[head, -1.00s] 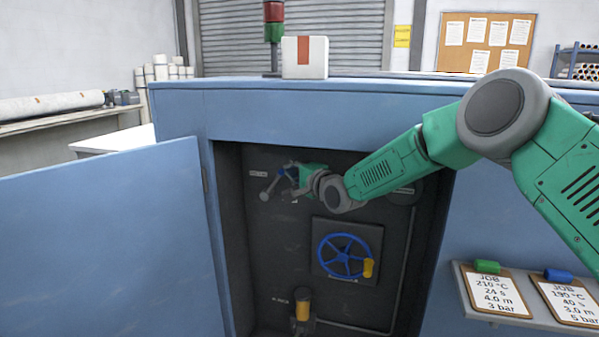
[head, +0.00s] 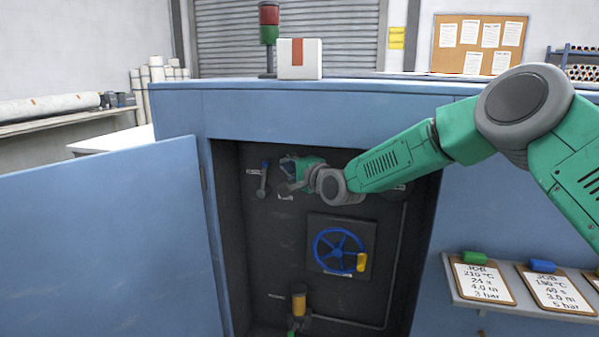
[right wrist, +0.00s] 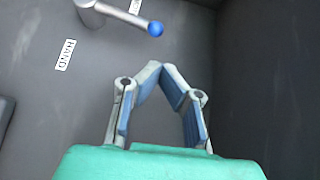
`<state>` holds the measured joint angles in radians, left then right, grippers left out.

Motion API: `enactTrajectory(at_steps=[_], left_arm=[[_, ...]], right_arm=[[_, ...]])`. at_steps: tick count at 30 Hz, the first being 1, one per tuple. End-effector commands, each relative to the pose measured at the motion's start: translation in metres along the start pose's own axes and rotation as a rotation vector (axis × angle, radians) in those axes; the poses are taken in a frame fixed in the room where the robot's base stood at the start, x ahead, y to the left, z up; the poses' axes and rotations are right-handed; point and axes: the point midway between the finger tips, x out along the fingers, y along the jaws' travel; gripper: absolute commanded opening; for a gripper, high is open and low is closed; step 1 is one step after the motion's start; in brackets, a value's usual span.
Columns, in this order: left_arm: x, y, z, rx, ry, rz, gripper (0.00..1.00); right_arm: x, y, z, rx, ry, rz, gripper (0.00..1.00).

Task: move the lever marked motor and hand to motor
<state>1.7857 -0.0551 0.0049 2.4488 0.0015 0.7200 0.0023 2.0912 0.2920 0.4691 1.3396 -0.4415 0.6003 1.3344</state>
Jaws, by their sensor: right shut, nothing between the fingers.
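The lever (head: 262,181) is on the dark panel at the upper left of the recess. It stands nearly upright, with its blue knob at the top, close to a small label (head: 252,171) too small to read. In the right wrist view the lever (right wrist: 120,15) is grey with a blue ball end. The HAND label (right wrist: 64,55) lies off to its side, away from the knob; another label (right wrist: 135,5) beside the lever is cut off. My right gripper (head: 286,176) is just right of the lever, apart from it. Its fingertips (right wrist: 161,69) are shut on nothing. My left gripper is out of view.
A blue handwheel (head: 340,251) with a yellow handle is below my right arm. An orange-topped part (head: 299,299) stands lower down. The open blue door (head: 100,240) is at the left. A shelf with job clipboards (head: 520,297) is at the right.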

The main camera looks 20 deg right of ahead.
Motion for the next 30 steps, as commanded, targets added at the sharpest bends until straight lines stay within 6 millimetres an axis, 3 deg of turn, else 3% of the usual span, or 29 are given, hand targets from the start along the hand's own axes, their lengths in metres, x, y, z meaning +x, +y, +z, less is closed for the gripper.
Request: enactTrajectory(at_steps=[6,12,30], left_arm=[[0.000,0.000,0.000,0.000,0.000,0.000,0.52],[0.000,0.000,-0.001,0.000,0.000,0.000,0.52],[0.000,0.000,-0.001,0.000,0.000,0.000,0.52]], right_arm=[[-0.040,0.000,0.001,0.002,0.000,0.001,0.00],[-0.062,0.000,0.002,0.000,0.000,0.002,0.00],[-0.069,0.002,0.004,-0.003,-0.001,0.005,0.00]])
